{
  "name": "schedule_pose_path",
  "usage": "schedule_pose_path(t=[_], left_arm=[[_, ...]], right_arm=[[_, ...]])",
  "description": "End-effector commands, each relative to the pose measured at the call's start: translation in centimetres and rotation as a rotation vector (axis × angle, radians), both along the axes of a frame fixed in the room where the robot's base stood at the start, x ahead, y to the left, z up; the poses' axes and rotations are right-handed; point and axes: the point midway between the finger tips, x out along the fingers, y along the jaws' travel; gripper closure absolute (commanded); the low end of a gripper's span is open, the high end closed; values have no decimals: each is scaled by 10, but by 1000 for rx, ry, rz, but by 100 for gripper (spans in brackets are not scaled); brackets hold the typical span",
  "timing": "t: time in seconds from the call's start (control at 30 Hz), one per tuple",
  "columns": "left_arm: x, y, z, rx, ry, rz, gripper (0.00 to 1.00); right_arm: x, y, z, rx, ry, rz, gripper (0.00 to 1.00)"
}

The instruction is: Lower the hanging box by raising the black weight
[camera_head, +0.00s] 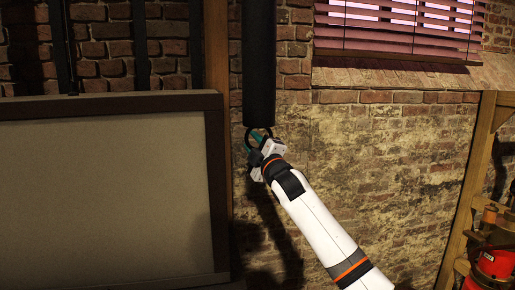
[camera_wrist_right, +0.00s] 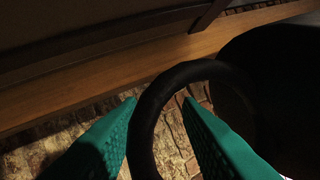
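The black weight (camera_head: 259,65) is a long dark cylinder hanging upright in the middle of the head view. A black ring (camera_wrist_right: 150,115) is at its lower end. My right gripper (camera_head: 257,138) is at this ring, just below the weight. In the right wrist view its two teal fingers are apart, with one side of the ring between them. A gap shows between the ring and the right-hand finger; I cannot tell whether the left-hand finger touches it. A large dark-framed grey box (camera_head: 100,190), apparently the hanging box, fills the lower left. My left gripper is out of view.
A wooden post (camera_head: 216,60) stands between the box and the weight. A brick wall (camera_head: 370,150) is behind, with a red-blind window (camera_head: 400,25) above. A wooden shelf (camera_head: 470,190) with a red object (camera_head: 494,264) stands at right.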

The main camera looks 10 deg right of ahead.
Motion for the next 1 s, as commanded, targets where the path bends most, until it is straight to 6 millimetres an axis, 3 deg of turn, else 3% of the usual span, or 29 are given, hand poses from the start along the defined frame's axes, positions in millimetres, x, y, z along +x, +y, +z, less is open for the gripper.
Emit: schedule_pose_path(t=[0.27, 0.7, 1.0], left_arm=[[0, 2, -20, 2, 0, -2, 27], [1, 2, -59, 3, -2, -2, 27], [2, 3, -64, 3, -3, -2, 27]], right_arm=[[-25, -9, -14, -2, -2, -1, 68], [-97, -33, -34, 0, -4, -3, 68], [-112, -38, -35, 2, -3, -3, 68]])
